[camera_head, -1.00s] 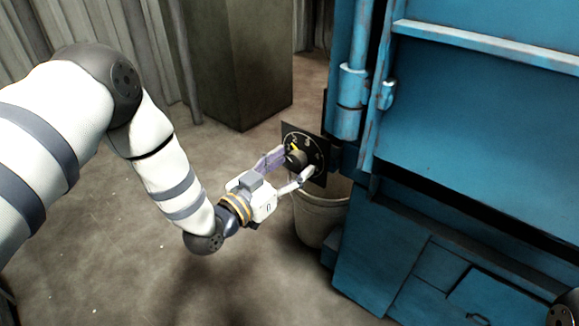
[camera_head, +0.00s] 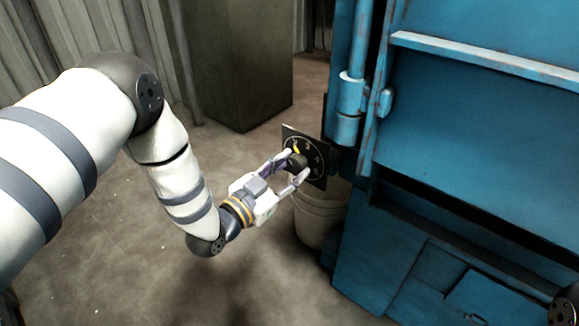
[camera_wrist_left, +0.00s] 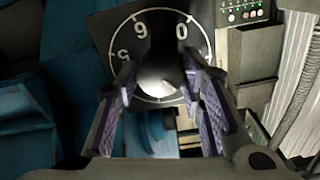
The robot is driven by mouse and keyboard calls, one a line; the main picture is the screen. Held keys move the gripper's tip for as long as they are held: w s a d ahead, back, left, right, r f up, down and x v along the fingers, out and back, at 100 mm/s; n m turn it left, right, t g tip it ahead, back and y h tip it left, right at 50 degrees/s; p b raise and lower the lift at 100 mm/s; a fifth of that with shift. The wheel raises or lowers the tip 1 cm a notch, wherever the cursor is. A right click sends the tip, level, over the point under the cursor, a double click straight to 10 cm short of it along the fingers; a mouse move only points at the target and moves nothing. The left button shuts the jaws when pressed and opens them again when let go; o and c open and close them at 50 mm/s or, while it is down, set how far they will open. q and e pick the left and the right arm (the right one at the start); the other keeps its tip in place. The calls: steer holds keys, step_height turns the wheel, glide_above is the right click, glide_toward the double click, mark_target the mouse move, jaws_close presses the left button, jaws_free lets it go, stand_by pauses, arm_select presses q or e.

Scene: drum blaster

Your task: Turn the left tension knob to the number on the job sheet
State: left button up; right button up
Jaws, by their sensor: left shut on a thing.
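The tension dial (camera_head: 319,156) is a black square plate with white numbers, mounted at the left side of the blue machine. Its dark round knob (camera_head: 297,160) has a yellow mark near its upper side. My left gripper (camera_head: 295,168) is shut on the knob, one finger on each side. In the left wrist view, the dial plate (camera_wrist_left: 165,35) shows a white ring and a few numbers, and the knob (camera_wrist_left: 157,82) sits between the purple-padded fingers, which hide part of the dial. I see no job sheet. My right gripper is not in view.
The blue machine (camera_head: 470,120) fills the right side. A pale bucket (camera_head: 318,218) stands on the floor below the dial. A tall dark box (camera_head: 238,65) stands behind. The floor (camera_head: 110,260) left of the bucket is open. A control panel (camera_wrist_left: 243,12) shows in the left wrist view.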

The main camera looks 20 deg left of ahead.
arm_select(q)
steer(key=m+p, duration=0.2)
steer(key=m, duration=0.3)
steer(key=shift+r+m, duration=0.15)
steer(key=shift+m, duration=0.15)
steer(key=m+p, duration=0.1)
steer(key=m, duration=0.3)
steer(key=shift+m, duration=0.4)
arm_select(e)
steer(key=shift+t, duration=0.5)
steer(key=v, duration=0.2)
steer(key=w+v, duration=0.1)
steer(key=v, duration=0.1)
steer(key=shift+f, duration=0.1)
arm_select(q)
steer(key=shift+a, duration=0.1)
steer(key=o, duration=1.1)
steer(key=shift+o, duration=0.2)
steer(key=v, duration=1.2)
